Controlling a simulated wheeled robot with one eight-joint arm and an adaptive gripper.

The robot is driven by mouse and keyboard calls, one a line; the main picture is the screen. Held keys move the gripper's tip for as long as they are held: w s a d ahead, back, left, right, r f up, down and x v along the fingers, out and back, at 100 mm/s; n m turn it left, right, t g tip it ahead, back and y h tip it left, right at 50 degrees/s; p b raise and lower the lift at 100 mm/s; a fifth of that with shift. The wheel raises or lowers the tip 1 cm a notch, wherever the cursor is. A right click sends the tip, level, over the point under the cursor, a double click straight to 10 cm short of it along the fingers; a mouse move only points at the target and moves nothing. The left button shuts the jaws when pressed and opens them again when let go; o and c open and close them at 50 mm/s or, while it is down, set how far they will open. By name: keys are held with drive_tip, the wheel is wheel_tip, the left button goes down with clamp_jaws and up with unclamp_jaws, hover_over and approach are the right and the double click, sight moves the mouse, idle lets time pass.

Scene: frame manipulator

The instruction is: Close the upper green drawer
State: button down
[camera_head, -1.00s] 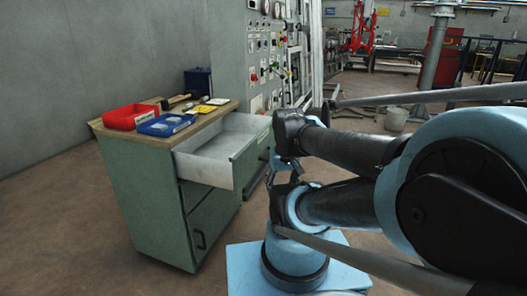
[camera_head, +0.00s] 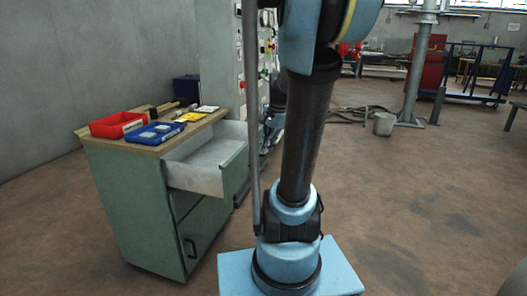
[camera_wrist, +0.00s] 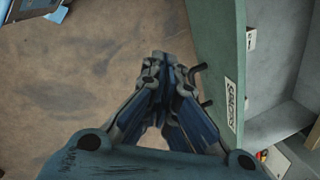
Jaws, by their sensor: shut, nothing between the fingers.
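The upper green drawer (camera_head: 208,176) stands pulled out of the green cabinet, its pale inside showing from above in the head view. In the wrist view its green front (camera_wrist: 214,40) runs down the right side, with a white label and a dark handle (camera_wrist: 203,86). The drawer's inside (camera_wrist: 280,60) lies to the right of that front. My gripper (camera_wrist: 161,62) is shut and empty, on the outer side of the front and close to the handle; I cannot tell if they touch. In the head view my arm hides the gripper's fingers.
On the cabinet's wooden top (camera_head: 168,143) are a red bin (camera_head: 116,124), a blue bin (camera_head: 154,133) and small tools. A lower drawer or door with a dark handle (camera_head: 190,249) is beneath. A grey control panel stands behind. Floor is open to the right.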

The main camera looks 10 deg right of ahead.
drive_tip(key=w+d+m, duration=0.4)
drive_tip(key=w+m, duration=0.1)
drive_tip(key=w, duration=0.4)
drive_tip(key=m+y, duration=0.2)
drive_tip(key=m, duration=0.5)
approach(264, 156)
drive_tip(key=x, duration=0.6)
drive_tip(key=shift+w+a, duration=0.15)
drive_tip(key=shift+w, duration=0.2)
drive_tip(key=shift+w+a, duration=0.25)
drive_tip(key=shift+a, duration=0.25)
drive_tip(key=shift+r, duration=0.1)
